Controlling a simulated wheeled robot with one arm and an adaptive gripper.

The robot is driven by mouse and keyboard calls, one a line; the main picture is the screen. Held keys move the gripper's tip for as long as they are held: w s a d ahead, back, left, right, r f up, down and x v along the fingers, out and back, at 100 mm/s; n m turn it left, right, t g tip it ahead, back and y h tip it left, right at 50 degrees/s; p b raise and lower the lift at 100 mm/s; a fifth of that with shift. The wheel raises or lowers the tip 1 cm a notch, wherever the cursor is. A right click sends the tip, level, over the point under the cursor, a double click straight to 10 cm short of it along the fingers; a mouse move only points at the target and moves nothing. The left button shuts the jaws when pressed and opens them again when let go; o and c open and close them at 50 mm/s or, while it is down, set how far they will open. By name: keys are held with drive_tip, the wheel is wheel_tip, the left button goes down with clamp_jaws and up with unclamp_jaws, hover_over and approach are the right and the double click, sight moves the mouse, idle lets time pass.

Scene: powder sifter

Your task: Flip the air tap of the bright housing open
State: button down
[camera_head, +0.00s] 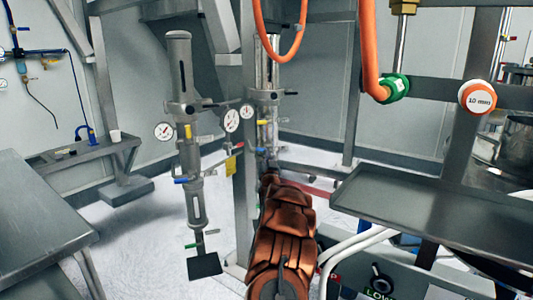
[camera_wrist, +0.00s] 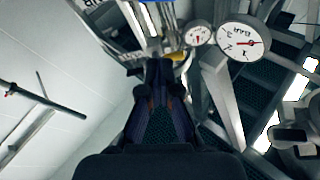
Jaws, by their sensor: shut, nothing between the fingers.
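My arm hides the housing's lower end.
A duller grey housing (camera_head: 180,105) with similar handles stands to the left. Round gauges (camera_head: 232,120) sit near the post; a large gauge (camera_wrist: 243,43) is right of my gripper in the wrist view. A metal tray (camera_head: 430,205) is at the right, an orange hose (camera_head: 262,30) above.

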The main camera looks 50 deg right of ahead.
drive_tip(key=shift+v, duration=1.6)
drive_tip(key=shift+r, duration=0.1)
